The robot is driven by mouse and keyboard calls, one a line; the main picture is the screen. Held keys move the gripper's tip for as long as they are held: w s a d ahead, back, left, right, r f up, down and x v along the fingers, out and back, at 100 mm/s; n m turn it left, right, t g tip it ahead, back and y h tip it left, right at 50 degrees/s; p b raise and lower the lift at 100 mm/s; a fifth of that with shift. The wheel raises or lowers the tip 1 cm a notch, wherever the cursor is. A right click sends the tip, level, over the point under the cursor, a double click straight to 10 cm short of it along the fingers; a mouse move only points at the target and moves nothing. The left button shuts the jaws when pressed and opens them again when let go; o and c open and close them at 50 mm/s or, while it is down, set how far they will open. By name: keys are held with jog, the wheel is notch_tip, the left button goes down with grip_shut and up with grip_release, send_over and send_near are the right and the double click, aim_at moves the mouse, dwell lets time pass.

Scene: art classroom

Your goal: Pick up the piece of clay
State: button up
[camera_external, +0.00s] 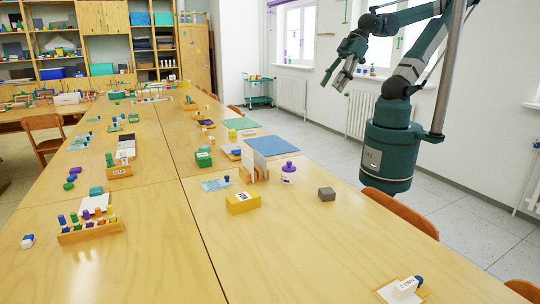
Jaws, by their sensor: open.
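A small grey-brown block (326,194), which looks like the piece of clay, sits on the wooden table (300,260) near its right edge. It stands apart from the things around it. My gripper (333,84) is open and empty. It is high above the table's right side, well above the block in the picture, with its fingers pointing down and to the left. Nothing hides the block.
Left of the block stand a white jar with a purple lid (288,172) and a yellow box (243,203). A blue board (272,146) lies behind. A white eraser-like item (406,288) is at the front right. Table in front of the block is clear. Orange chairs (400,210) line the right edge.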

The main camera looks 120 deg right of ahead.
jog(key=shift+c, duration=0.4)
dwell(0.3)
jog(key=n+g+b, duration=0.3)
jog(key=n+g, duration=0.4)
jog(key=n, duration=0.8)
send_over(327, 191)
jog(key=f, duration=2.6)
jog(key=shift+s+d+f, duration=0.1)
jog(key=shift+d+f, duration=0.2)
jog(key=shift+d, duration=0.05)
jog(key=shift+a+f, duration=0.3)
jog(key=shift+f, duration=0.25)
jog(key=shift+f+b, duration=0.3)
jog(key=shift+f, duration=1)
